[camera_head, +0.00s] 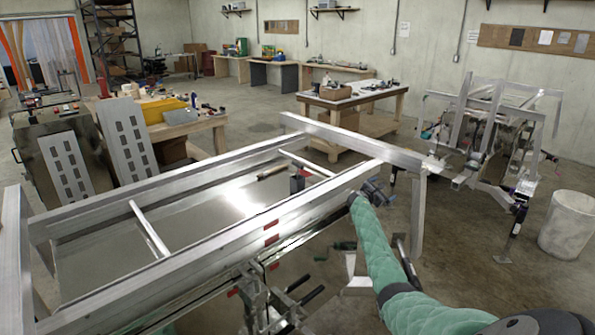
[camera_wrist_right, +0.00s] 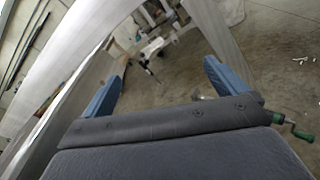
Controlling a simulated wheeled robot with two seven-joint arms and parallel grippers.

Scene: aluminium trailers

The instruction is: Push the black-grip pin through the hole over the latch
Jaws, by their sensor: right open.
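My right gripper (camera_head: 374,189) is at the near rail of the aluminium trailer (camera_head: 190,252), by its right end. In the right wrist view the two blue fingers of the right gripper (camera_wrist_right: 163,74) stand wide apart with nothing between them. Black grips (camera_head: 298,283) stick out from metal parts below the near rail, left of my right arm. I cannot tell which of them, if any, is the black-grip pin. The latch and its hole cannot be made out. My left gripper does not show.
A second trailer frame (camera_head: 492,130) stands at the right, with a white bin (camera_head: 568,224) beside it. Workbenches (camera_head: 352,95) stand behind. A green-handled crank (camera_wrist_right: 292,125) is right of the gripper in the wrist view.

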